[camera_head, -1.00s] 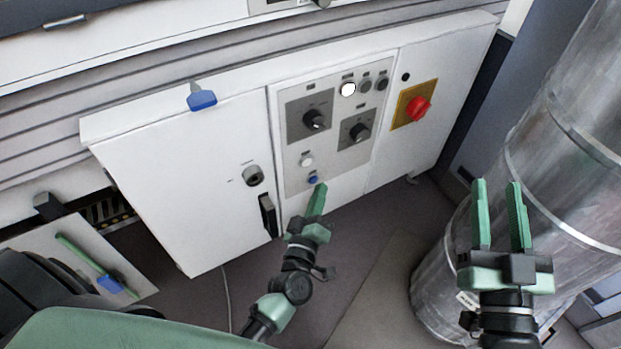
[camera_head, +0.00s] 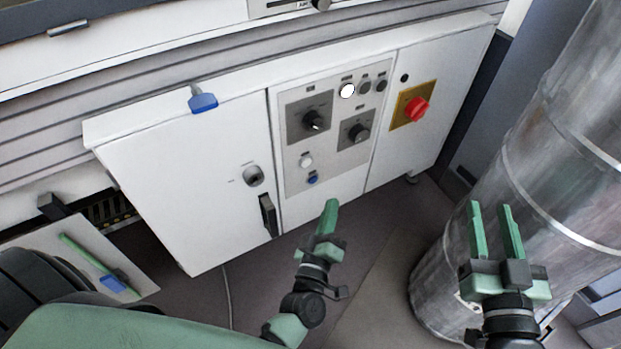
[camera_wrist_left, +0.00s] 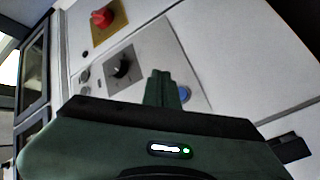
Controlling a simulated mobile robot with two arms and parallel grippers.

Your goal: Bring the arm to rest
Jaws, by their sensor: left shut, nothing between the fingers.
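My left gripper (camera_head: 329,218) is shut and empty. In the head view it stands below and to the right of the control panel (camera_head: 296,160), apart from it. In the left wrist view its closed green fingers (camera_wrist_left: 160,88) point toward the panel, beside the blue button (camera_wrist_left: 184,94). My right gripper (camera_head: 490,220) is open and empty, in front of the large metal cylinder at the right.
The white cabinet (camera_head: 185,180) carries dark knobs, small buttons, a lit white lamp (camera_head: 347,91) and a red emergency knob (camera_head: 416,108). A black handle (camera_head: 268,215) sticks out from its door. The metal cylinder (camera_head: 560,140) stands at the right. Floor shows below the cabinet.

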